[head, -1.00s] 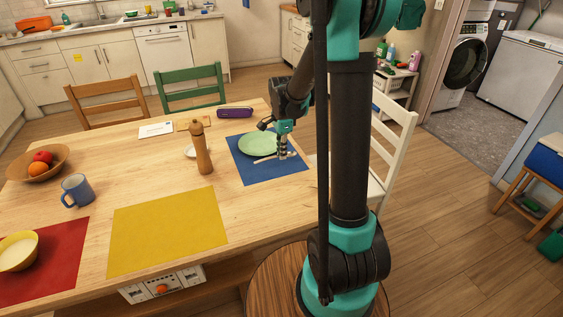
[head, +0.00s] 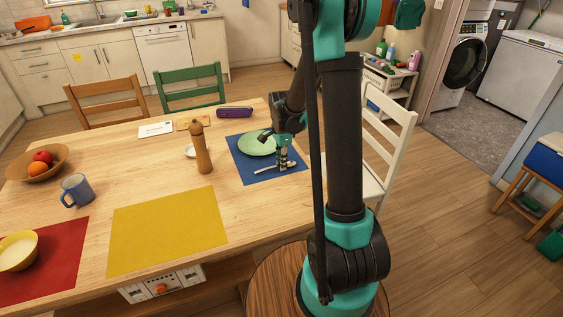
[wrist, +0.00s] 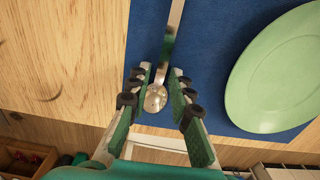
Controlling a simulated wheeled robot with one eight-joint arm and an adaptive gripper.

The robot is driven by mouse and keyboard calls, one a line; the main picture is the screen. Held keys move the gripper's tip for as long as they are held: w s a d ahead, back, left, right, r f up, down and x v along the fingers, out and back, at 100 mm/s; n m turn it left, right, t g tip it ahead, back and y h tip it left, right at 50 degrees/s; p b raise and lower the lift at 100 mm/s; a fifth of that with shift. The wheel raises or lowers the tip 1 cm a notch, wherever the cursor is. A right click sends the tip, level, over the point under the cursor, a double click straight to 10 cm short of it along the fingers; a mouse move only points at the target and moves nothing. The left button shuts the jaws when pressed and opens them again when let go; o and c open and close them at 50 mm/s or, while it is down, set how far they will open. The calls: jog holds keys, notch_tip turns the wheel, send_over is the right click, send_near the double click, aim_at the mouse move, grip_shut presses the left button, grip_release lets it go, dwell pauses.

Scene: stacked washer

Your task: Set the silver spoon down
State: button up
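The silver spoon (head: 264,171) lies on the blue placemat (head: 246,176), on the near side of the green plate (head: 257,147). In the wrist view its round bowl (wrist: 155,98) shows between my fingers and its handle runs up over the mat (wrist: 210,30). The plate (wrist: 275,75) is to the right there, apart from the spoon. My gripper (head: 283,163) points down over the spoon. In the wrist view my gripper (wrist: 160,74) is open, with a finger on each side of the spoon and gaps between. Any small gap between spoon and mat is hard to judge.
A pepper mill (head: 202,150) and a small white dish (head: 190,151) stand left of the blue mat. A purple case (head: 234,113) lies behind it. A white chair (head: 394,130) is at the table's right edge. The yellow placemat (head: 168,230) is bare.

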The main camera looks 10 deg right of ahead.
jog(key=shift+o, duration=0.3)
notch_tip(320, 180, up, 12)
jog(key=s+d+f+n+t, duration=0.1)
jog(key=s+f+n, duration=0.1)
jog(key=s+n, duration=0.3)
jog(key=s+d+f+n+t, duration=0.1)
jog(key=s+f+n, duration=0.2)
jog(key=s, duration=0.6)
jog(key=s+d+f+n+t, duration=0.2)
jog(key=s+n, duration=0.5)
jog(key=s, duration=0.1)
jog(key=shift+f+n, duration=0.2)
jog(key=shift+n, duration=0.2)
jog(key=shift+s, duration=0.1)
